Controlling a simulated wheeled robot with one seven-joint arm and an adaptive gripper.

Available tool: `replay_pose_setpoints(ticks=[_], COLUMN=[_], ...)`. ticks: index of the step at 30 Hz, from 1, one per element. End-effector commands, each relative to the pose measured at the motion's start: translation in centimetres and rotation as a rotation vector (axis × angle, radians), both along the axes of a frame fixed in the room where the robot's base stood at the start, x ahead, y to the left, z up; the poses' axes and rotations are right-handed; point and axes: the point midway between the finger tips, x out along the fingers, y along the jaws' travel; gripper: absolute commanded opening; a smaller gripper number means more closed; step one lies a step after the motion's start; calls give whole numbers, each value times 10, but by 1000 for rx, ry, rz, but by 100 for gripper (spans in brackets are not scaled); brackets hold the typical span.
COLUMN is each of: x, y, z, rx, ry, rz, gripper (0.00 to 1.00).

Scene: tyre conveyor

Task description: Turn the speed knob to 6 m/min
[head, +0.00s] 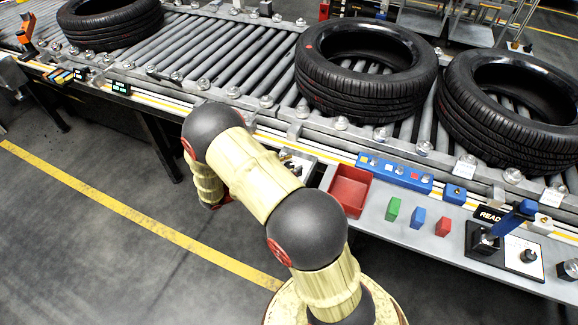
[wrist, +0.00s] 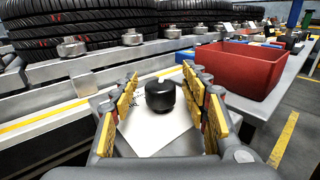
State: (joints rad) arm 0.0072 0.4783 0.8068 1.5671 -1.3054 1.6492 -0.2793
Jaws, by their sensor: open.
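The black speed knob (wrist: 160,97) stands on a white plate (wrist: 150,130) with partly legible dark lettering in the wrist view. My gripper (wrist: 161,80) is open, with one yellow-padded finger on each side of the knob. I see gaps between the pads and the knob, and nothing is held. The knob's pointer and scale cannot be read. In the head view my arm covers most of the knob's area, and the gripper is hidden behind the arm.
A red bin (head: 349,190) is just right of the knob's plate. Green (head: 393,209), blue (head: 418,217) and red (head: 443,226) blocks lie farther along the shelf. Tyres (head: 366,68) rest on the roller conveyor behind. A small green-lit display (head: 120,87) is on the conveyor's edge at left.

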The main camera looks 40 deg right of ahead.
Motion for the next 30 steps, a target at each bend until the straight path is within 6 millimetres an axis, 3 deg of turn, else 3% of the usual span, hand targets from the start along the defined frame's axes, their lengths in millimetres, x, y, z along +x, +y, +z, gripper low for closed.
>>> replay_pose_setpoints(ticks=[5,27,30], x=[0,0,0], y=[0,0,0], z=[0,0,0], rx=[0,1,1], ry=[0,-1,-1], rz=[0,1,2], gripper=[45,3,2])
